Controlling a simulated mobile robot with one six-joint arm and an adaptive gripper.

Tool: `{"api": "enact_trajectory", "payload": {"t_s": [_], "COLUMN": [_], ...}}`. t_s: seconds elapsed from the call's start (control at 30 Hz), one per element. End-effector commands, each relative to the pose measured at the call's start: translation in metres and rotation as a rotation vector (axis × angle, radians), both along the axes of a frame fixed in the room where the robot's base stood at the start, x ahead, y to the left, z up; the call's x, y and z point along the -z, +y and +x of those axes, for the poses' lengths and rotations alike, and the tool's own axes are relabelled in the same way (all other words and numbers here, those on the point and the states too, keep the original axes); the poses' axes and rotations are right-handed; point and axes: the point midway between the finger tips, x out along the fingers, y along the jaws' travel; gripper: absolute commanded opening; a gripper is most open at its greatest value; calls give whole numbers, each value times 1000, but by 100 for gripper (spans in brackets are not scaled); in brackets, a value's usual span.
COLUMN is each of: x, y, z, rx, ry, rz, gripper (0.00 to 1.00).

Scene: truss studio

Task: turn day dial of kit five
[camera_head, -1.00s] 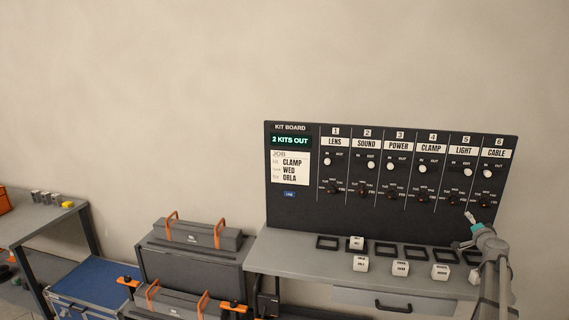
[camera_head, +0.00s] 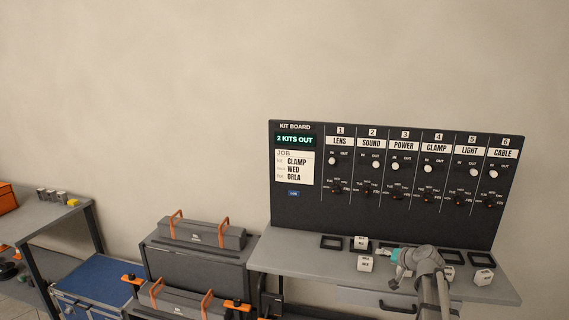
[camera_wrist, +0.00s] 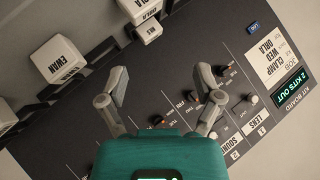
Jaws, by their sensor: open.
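The day dial of kit five (camera_head: 460,200) is a small dark knob low in the column labelled LIGHT (camera_head: 469,150) on the black kit board. Its pointer direction is too small to read. The white knob (camera_head: 473,172) above it sits on the OUT side. My gripper (camera_head: 385,252) is over the grey shelf in front of the board, left of and below that dial, apart from it. In the wrist view my gripper (camera_wrist: 163,78) is open with nothing between its fingers. Other columns' dials show beyond the fingers; I cannot make out kit five's there.
White name cubes sit on the shelf (camera_head: 300,258), among them EWAN (camera_wrist: 58,60) in the wrist view. Several dark square frames (camera_head: 331,242) line the shelf. The job card (camera_head: 293,168) reads CLAMP, WED, ORLA. Grey cases (camera_head: 200,234) with orange handles stand left.

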Motion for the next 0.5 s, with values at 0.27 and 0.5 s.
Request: {"api": "enact_trajectory", "payload": {"t_s": [0.27, 0.5], "x": [49, 78], "y": [109, 159], "z": [-91, -178], "rx": [-222, -329], "ry": [310, 582], "rz": [-162, -338], "gripper": [84, 84]}}
